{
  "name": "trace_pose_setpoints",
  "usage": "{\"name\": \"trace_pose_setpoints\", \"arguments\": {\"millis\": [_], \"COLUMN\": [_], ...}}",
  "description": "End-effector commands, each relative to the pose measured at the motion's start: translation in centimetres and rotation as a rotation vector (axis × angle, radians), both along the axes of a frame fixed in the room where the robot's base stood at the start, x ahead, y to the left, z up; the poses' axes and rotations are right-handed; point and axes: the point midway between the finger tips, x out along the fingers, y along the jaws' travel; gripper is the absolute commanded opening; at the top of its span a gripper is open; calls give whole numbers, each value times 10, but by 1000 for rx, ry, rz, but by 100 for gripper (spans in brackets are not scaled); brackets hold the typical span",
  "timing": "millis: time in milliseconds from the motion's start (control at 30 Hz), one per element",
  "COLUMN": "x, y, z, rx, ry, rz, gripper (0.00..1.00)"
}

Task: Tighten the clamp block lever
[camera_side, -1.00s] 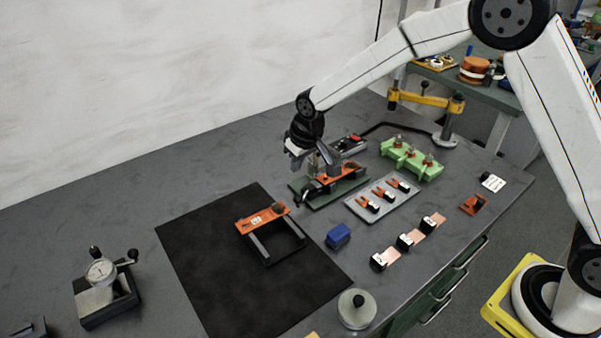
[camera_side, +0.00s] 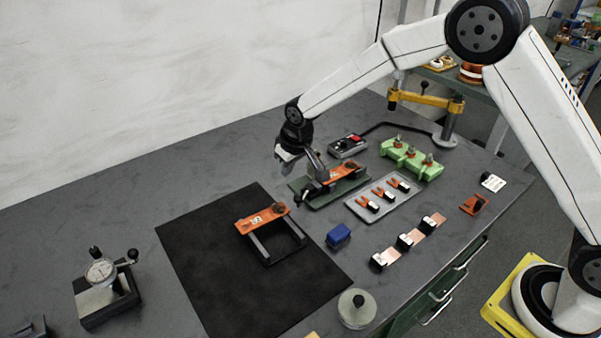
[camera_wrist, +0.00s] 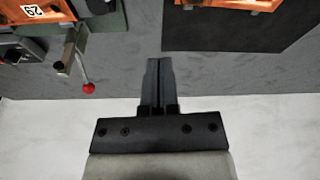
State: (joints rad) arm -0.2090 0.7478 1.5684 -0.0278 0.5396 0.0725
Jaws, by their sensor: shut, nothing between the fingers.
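The clamp block (camera_side: 340,182) has an orange part on a dark green base, right of centre in the side view. Its orange part (camera_wrist: 35,10) is cut off at the upper left of the wrist view. A grey lever (camera_wrist: 79,63) with a red ball knob (camera_wrist: 88,88) sticks out from it there. My gripper (camera_wrist: 158,65) is shut and empty in the wrist view, to the right of the lever and apart from it. In the side view my gripper (camera_side: 287,167) hangs just left of the clamp block, above the bench; its fingertips are hard to make out.
An orange-and-black frame (camera_side: 262,216) stands on the black mat (camera_side: 200,255). A blue block (camera_side: 338,235), a grey tray (camera_side: 360,212) and a green fixture (camera_side: 425,168) stand nearby. A control box (camera_side: 347,147) is behind the clamp block. The wall is close behind.

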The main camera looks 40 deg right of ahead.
Motion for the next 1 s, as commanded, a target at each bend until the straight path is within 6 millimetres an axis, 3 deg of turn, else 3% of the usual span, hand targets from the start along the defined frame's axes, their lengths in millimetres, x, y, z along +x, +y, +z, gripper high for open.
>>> {"name": "trace_pose_setpoints", "arguments": {"millis": [533, 800, 1000], "x": [17, 24, 12], "y": [2, 4, 2], "z": [-62, -84, -78], "rx": [0, 0, 0], "ry": [2, 1, -1], "rz": [0, 0, 0], "gripper": [0, 0, 0]}}
